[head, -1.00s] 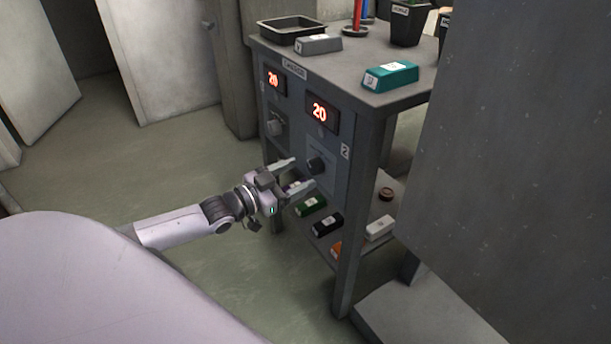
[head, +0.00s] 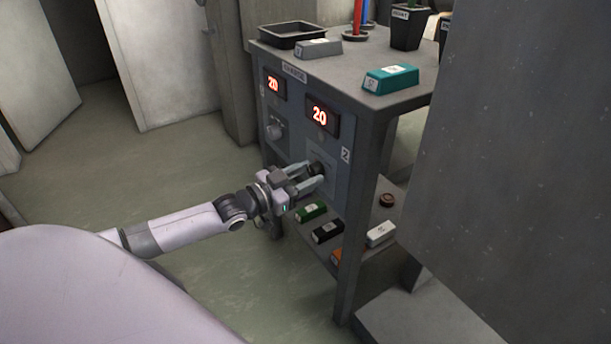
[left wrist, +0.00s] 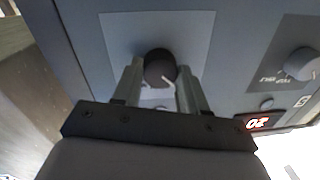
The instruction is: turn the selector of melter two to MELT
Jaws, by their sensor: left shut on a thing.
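The selector of melter two is a round black knob on the panel's right half, marked "2", and its top shows in the head view (head: 317,167). In the left wrist view the knob (left wrist: 159,68) sits between the two fingers, with a pale pointer mark on its lower right edge. My left gripper (head: 312,175) is shut on the knob, with its fingers on either side of it. The melter two display (head: 320,116) reads 20. The lettering around the knob is mostly hidden by the gripper. My right gripper does not show.
The other selector (head: 275,131) and its display (head: 273,84) reading 20 are left on the panel. Coloured blocks lie on the shelf (head: 353,247) below. A tray (head: 292,42) and a teal block (head: 390,79) stand on top. A grey wall (head: 520,150) blocks the right.

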